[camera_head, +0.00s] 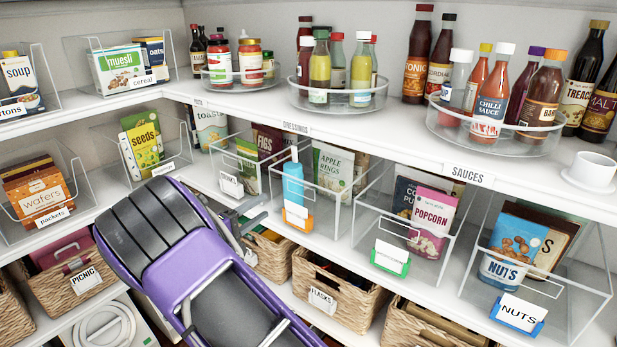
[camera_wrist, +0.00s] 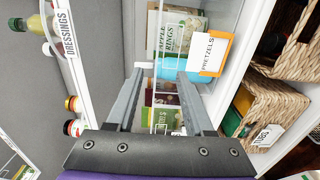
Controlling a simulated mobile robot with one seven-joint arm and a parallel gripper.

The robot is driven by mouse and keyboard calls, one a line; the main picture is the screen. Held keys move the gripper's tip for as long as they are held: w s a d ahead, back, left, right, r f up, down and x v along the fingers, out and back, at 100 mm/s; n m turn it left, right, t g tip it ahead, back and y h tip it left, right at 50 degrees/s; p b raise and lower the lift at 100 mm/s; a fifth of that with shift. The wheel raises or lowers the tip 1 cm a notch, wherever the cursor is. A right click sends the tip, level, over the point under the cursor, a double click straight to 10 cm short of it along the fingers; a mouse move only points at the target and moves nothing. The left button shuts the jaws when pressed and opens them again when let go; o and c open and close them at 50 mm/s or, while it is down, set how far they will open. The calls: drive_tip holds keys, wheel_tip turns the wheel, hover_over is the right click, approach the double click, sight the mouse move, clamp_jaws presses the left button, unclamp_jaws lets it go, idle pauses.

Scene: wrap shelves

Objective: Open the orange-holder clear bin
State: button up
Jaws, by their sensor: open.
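The clear bin with the orange label holder (camera_head: 297,219) stands on the middle shelf in the head view. A blue item (camera_head: 293,184) shows at its front, and a green-and-white apple rings bag (camera_head: 333,168) shows behind, to the right. In the wrist view the orange holder carries a PRETZELS label (camera_wrist: 212,54), and the blue item (camera_wrist: 173,67) shows beyond my fingertips. My gripper (camera_wrist: 165,72) is open, with nothing seen held between its fingers. In the head view my gripper (camera_head: 248,213) is left of the orange holder; I cannot tell whether it touches the bin.
A clear bin with a green label holder (camera_head: 392,258) stands to the right, and one with a blue holder (camera_head: 518,313) farther right. A bin with a figs packet (camera_head: 247,166) is to the left. Wicker baskets (camera_head: 338,299) fill the shelf below. The sauces shelf (camera_head: 400,140) overhangs above.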

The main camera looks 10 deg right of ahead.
sight(300, 183)
drive_tip(key=x, duration=1.7)
drive_tip(key=shift+w+d+f+p, duration=0.1)
drive_tip(key=shift+p, duration=0.3)
clamp_jaws()
idle(0.5)
